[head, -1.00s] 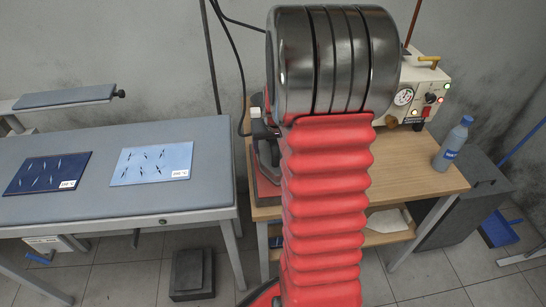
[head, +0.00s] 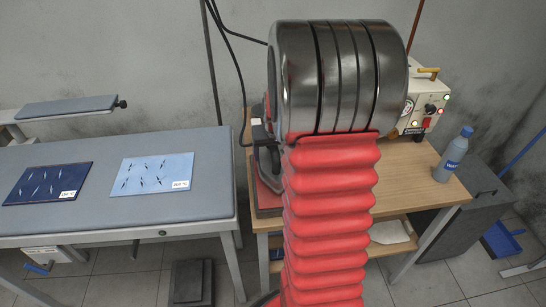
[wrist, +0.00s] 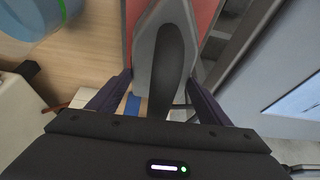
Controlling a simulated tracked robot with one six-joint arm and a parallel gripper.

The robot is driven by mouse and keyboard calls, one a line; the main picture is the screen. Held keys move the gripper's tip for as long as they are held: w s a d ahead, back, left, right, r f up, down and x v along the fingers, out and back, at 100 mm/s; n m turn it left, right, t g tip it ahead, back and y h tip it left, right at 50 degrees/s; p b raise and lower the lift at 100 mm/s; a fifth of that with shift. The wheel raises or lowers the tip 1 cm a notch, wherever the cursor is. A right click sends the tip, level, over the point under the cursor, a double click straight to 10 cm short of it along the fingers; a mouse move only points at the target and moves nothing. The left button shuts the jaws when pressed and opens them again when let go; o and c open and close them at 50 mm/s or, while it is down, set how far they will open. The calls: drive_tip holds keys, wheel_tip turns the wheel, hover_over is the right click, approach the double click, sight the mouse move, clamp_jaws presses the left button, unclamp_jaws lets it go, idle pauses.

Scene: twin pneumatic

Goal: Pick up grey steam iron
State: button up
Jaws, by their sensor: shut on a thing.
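The grey steam iron (wrist: 149,45) shows in the wrist view between the two dark fingers of my gripper (wrist: 155,95). Its long dark handle runs down the middle of its grey body. My gripper is shut on the iron. A red pad (wrist: 203,18) lies under or just beyond the iron. In the head view, only a dark part of the iron (head: 267,160) shows beside my red arm, at the left end of the wooden table (head: 420,190). My arm hides the rest of the iron and the gripper there.
A padded ironing table (head: 100,228) with a dark blue cloth (head: 46,183) and a light blue cloth (head: 152,174) stands left. A steam unit (head: 424,104) and a water bottle (head: 453,155) stand on the wooden table. Dark hoses hang behind my arm.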

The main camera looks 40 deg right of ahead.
wheel_tip(320, 180, up, 9)
drive_tip(key=shift+w+f, duration=0.1)
drive_tip(key=shift+f, duration=0.05)
drive_tip(key=shift+d, duration=0.1)
idle(1.1)
